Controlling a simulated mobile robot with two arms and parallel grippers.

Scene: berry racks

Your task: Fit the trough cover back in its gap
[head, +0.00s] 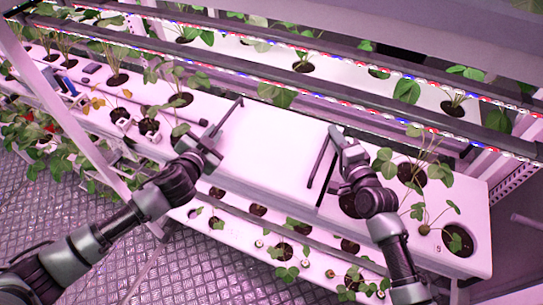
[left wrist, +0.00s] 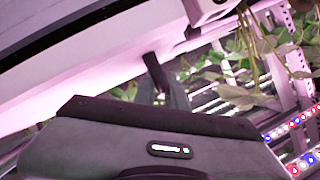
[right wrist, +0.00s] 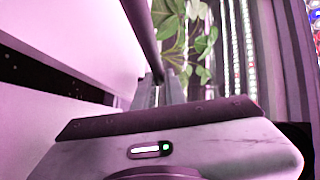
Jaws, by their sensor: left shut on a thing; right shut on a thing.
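The trough cover (head: 265,150), a plain white panel with a dark bar handle on each side, lies in the middle of the white trough row. My left gripper (head: 214,137) is shut on its left handle (head: 228,115). My right gripper (head: 336,139) is shut on its right handle (head: 319,158). The handles also show in the left wrist view (left wrist: 153,70) and the right wrist view (right wrist: 140,35). A dark gap (right wrist: 60,75) shows between the cover and the neighbouring white surface in the right wrist view. I cannot tell whether the cover is seated.
Planted trough sections stand left (head: 110,90) and right (head: 470,205) of the cover. A lower planted tier (head: 240,235) runs below. Rails with coloured lights (head: 330,105) run close behind. A white rack post (head: 75,125) stands at the left. The grated floor (head: 110,205) is clear.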

